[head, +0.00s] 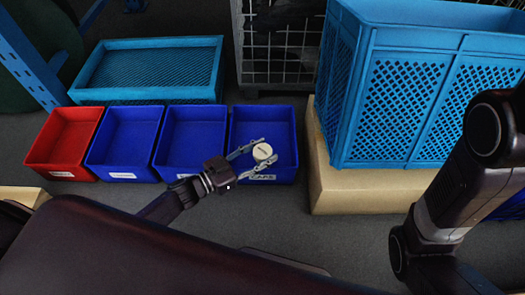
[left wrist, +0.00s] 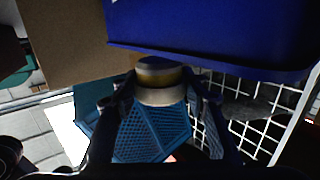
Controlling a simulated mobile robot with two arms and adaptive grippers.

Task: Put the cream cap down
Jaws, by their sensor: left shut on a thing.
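The cream cap (head: 263,152) is a small round piece with a dark mark on its top. My left gripper (head: 259,160) is shut on it, one finger on each side. In the head view the cap overlaps the rightmost blue bin (head: 249,122); how high it is above the bin is hard to tell. In the left wrist view the cap (left wrist: 161,95) shows a pale rim and a yellowish band between the fingers of my left gripper (left wrist: 165,88). A blue bin wall (left wrist: 220,35) is close beyond it. My right gripper is out of view.
A red bin (head: 48,142) and two more blue bins (head: 122,143) (head: 190,132) stand in the row to the left. A light-blue crate (head: 150,43) lies behind them. A tall light-blue crate (head: 405,105) stands on a cardboard box (head: 360,190) to the right. A wire cage (head: 280,50) is behind.

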